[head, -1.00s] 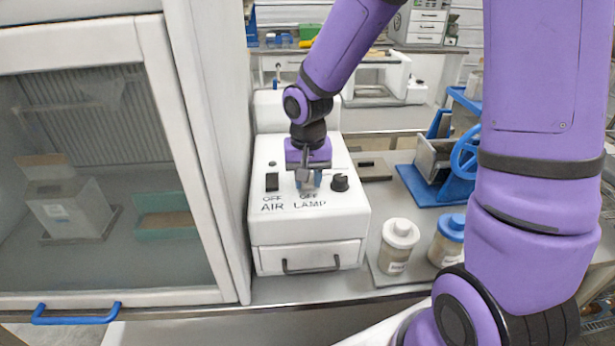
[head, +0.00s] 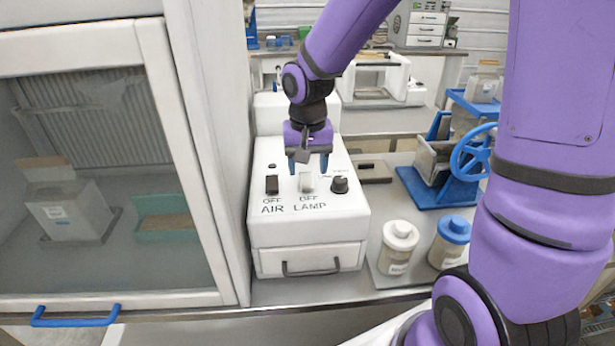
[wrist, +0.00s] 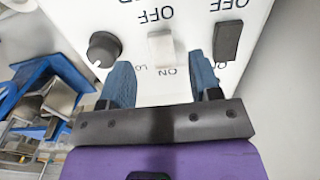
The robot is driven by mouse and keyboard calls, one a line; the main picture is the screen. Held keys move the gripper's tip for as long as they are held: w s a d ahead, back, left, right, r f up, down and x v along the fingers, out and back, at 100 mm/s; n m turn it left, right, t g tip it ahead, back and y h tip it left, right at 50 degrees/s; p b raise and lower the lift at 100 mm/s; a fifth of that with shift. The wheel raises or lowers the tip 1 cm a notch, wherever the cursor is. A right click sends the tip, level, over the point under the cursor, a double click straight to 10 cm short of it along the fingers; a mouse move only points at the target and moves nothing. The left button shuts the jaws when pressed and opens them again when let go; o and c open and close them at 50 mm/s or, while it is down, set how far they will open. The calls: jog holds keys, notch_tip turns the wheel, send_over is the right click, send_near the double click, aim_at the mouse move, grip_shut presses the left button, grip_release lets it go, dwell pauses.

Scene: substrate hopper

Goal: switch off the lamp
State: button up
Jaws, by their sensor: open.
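The white lamp rocker switch (head: 307,182) sits on the sloped top of the white control box (head: 310,225), above the printed word LAMP. In the wrist view the lamp switch (wrist: 161,47) lies between OFF and ON markings; I cannot tell which way it is tilted. My gripper (head: 308,165) is open and empty, its blue fingers apart, just above and behind the switch. In the wrist view my gripper (wrist: 159,65) has one finger on each side of the line to the switch. No contact with the switch shows.
A black AIR switch (head: 272,185) is left of the lamp switch, and a black knob (head: 340,184) is right. A white cabinet with a glass door (head: 90,150) stands left. Two lidded jars (head: 398,246) (head: 450,242) and a blue-wheeled device (head: 440,170) stand right.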

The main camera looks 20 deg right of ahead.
aim_at(308, 186)
notch_tip(308, 186, up, 6)
jog(key=shift+r, duration=0.25)
dwell(0.5)
jog(key=s+d+r+n+t, duration=0.1)
jog(key=s+d+r+t, duration=0.1)
jog(key=s+r, duration=0.4)
jog(key=s+d+r+n+t, duration=0.2)
jog(key=s+d+r, duration=0.3)
jog(key=s, duration=0.9)
jog(key=shift+r+n+t, duration=0.3)
jog(key=shift+r+t, duration=0.05)
jog(key=shift+t, duration=0.35)
jog(key=shift+d, duration=0.1)
dwell(0.7)
